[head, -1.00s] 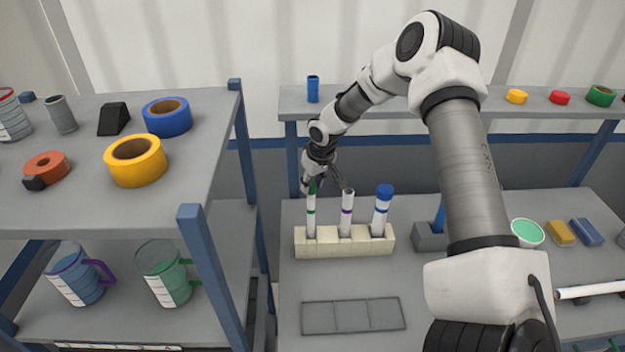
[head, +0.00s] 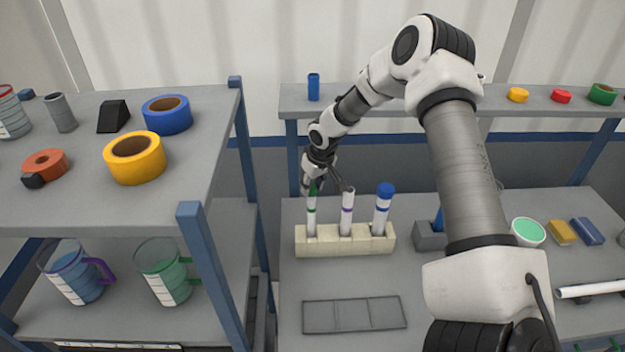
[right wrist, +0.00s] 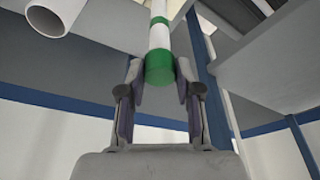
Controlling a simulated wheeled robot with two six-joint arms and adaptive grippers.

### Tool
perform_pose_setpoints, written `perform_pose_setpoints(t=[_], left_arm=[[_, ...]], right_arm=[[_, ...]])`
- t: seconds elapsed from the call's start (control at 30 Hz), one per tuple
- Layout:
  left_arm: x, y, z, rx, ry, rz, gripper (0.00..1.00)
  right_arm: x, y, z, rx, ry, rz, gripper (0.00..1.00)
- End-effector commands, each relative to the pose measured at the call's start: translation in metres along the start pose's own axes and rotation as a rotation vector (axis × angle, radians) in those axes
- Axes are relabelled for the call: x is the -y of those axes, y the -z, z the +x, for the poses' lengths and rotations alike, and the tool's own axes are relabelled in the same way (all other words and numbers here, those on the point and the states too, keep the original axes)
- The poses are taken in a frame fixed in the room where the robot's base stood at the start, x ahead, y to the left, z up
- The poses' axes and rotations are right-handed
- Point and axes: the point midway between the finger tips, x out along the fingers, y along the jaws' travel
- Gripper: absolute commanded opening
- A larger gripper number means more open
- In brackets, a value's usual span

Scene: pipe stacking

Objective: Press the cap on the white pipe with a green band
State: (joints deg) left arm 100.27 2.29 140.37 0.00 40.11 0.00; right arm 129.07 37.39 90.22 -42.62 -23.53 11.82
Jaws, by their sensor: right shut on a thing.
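The white pipe with a green band (head: 311,213) stands upright in the left slot of the cream rack (head: 345,245). It also shows in the right wrist view (right wrist: 159,36). A green cap (right wrist: 159,68) sits at the pipe's end, in line with it; in the head view the cap (head: 312,188) is partly hidden by my gripper. My right gripper (head: 311,184) is at the pipe's top, and in the right wrist view its fingers (right wrist: 160,84) are shut on the green cap from both sides. My left gripper is not in view.
An uncapped pipe with a purple band (head: 347,212) stands close by in the middle slot. A blue-capped pipe (head: 382,213) stands in the right slot. A flat grey tray (head: 354,315) lies in front. A shelf post (head: 212,265) rises at left.

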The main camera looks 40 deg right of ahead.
Motion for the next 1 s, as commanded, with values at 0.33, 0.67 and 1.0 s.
perform_pose_setpoints(t=[0.33, 0.67, 1.0], left_arm=[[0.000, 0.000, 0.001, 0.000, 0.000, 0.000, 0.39], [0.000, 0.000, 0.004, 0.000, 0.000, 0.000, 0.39], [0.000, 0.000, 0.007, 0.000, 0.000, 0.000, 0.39]], right_arm=[[0.000, 0.000, 0.001, 0.000, 0.000, 0.000, 0.18], [0.000, -0.002, 0.007, -0.001, 0.000, 0.000, 0.18], [0.000, -0.004, 0.014, -0.001, 0.000, 0.000, 0.18]])
